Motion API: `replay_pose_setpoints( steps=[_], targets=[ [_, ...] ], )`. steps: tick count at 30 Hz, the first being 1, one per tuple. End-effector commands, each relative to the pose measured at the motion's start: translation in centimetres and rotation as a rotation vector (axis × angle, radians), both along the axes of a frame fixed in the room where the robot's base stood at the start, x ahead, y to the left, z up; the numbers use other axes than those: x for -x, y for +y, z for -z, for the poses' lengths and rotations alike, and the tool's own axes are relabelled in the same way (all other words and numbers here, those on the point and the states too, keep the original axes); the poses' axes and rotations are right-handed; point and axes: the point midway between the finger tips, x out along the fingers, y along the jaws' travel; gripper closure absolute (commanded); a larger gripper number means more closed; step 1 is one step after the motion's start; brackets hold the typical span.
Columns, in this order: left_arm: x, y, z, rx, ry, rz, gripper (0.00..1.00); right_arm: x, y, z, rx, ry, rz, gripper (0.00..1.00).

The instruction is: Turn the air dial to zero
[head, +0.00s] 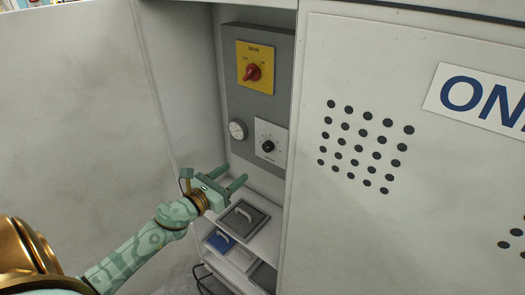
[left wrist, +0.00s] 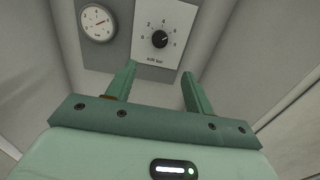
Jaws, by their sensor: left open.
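The air dial (head: 268,146) is a black knob on a white plate, low on the grey panel inside the cabinet. In the left wrist view the air dial (left wrist: 160,39) has a number scale around it and lettering below that seems to read "AIR bar". Its pointer mark seems to aim to the upper right. My left gripper (head: 233,178) is open and empty, below and in front of the dial, apart from it. In the left wrist view its two fingers (left wrist: 158,82) reach up toward the panel below the plate. My right gripper is not in view.
A round gauge (head: 237,130) sits left of the dial, and a yellow plate with a red switch (head: 253,72) above. Below, a shelf holds grey and blue handled cases (head: 245,218). Cabinet walls stand close on both sides; the perforated door panel (head: 340,210) is at right.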

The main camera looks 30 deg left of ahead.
Motion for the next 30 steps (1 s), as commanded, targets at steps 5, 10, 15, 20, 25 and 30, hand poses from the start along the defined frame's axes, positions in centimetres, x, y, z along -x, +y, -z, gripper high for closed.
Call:
replay_pose_setpoints(
  steps=[5,10,15,20,25,30],
  targets=[
    [-4.5,-0.3,-0.2,0.002,-0.003,-0.001,0.47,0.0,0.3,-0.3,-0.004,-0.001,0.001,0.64],
    [-8.8,-0.6,-0.1,0.005,-0.002,-0.002,0.47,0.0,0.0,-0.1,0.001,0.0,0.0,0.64],
    [-12.0,-0.9,0.1,0.006,0.001,-0.002,0.47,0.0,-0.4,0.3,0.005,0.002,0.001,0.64],
    [-13.7,-1.1,0.2,0.007,0.003,-0.001,0.47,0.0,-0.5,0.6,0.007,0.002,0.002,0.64],
    [-14.1,-1.1,0.1,0.007,0.004,-0.001,0.47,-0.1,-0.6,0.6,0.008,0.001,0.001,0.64],
    [-14.1,-1.1,0.1,0.007,0.003,-0.001,0.47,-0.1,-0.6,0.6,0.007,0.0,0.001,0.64]
  ],
)
